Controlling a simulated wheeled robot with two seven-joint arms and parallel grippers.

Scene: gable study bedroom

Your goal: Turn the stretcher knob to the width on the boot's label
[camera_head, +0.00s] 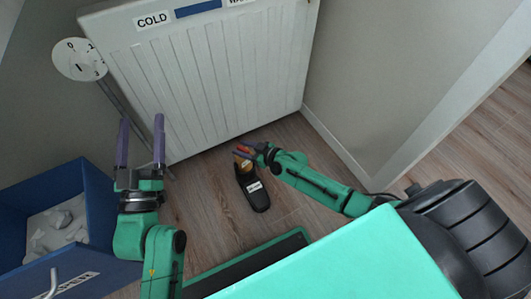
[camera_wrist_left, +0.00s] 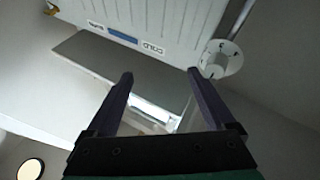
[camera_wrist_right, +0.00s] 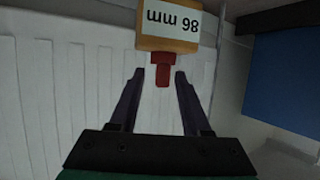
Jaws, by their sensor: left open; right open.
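A black boot (camera_head: 258,196) with a white label stands on the floor in front of the radiator; I cannot read its label here. The tan stretcher (camera_head: 243,163) shows at the boot's far end. In the right wrist view, the stretcher's tan block (camera_wrist_right: 147,44) carries an upside-down display (camera_wrist_right: 172,20) that appears to read 86 mm. Its red knob (camera_wrist_right: 162,72) points between the open fingertips of my right gripper (camera_wrist_right: 160,76), with a gap on each side. My left gripper (camera_head: 140,122) is open and empty, up at the left, away from the boot.
A white radiator (camera_head: 205,85) with a COLD sign stands behind the boot. A round numbered dial (camera_head: 80,59) is at the upper left. A blue bin (camera_head: 98,210) with pale crumpled contents stands at the left. Bare wooden floor (camera_head: 205,200) surrounds the boot.

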